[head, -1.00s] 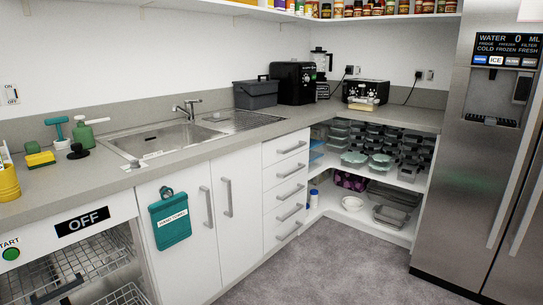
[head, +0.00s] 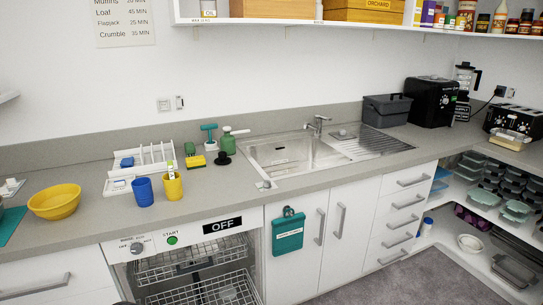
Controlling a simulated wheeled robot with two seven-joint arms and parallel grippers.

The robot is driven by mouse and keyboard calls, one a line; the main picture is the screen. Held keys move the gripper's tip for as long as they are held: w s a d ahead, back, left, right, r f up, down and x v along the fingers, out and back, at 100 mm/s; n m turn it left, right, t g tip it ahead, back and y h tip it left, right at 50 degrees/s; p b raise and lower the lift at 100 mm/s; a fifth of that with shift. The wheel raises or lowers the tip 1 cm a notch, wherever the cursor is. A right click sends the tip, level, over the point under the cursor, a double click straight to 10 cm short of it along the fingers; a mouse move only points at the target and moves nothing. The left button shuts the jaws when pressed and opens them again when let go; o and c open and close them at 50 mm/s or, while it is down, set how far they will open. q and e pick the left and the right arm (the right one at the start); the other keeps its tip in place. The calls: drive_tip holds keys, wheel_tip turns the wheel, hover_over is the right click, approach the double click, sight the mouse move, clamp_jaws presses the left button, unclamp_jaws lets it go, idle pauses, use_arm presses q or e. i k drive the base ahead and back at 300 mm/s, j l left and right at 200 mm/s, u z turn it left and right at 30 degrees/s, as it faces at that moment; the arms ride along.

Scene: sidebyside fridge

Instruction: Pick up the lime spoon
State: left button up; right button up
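I cannot make out a lime spoon for certain. A small lime-green and white item (head: 171,167) stands up out of the yellow cup (head: 174,189) on the counter. It is too small to tell whether it is a spoon. The blue cup (head: 143,192) stands just left of the yellow cup. Neither of my grippers shows in the head view.
A white dish rack (head: 153,158) stands behind the cups, with a yellow bowl (head: 54,202) to the left. A yellow sponge (head: 195,162), a green bottle (head: 227,143) and the sink (head: 290,153) are to the right. The dishwasher (head: 187,272) below is open-fronted, showing racks.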

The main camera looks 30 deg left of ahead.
sight(171, 171)
drive_tip(key=u, duration=1.65)
